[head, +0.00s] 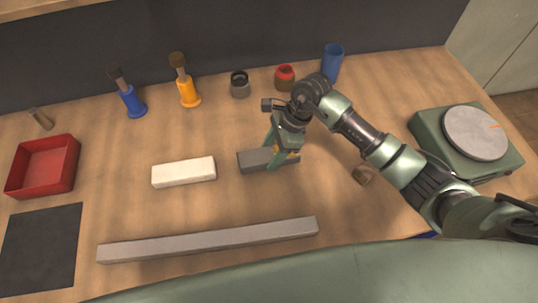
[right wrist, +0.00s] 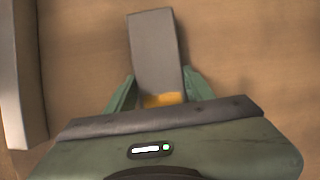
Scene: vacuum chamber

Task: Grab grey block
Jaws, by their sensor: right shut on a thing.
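The grey block (head: 254,160) lies on the wooden table near the middle in the head view. My right gripper (head: 279,158) reaches down over its right part, with a finger on either side, and is shut on it. In the right wrist view the grey block (right wrist: 155,55) extends away from between the green fingers of the right gripper (right wrist: 158,92). An orange patch shows on the block's near end there. Part of the block is hidden behind the gripper. My left gripper is not in view.
A white block (head: 184,172) lies left of the grey block, and a long light-grey bar (head: 210,240) lies in front. A red tray (head: 43,166) and dark mat (head: 42,247) are at left. Bottles and cups line the back. A green scale (head: 467,142) stands at right.

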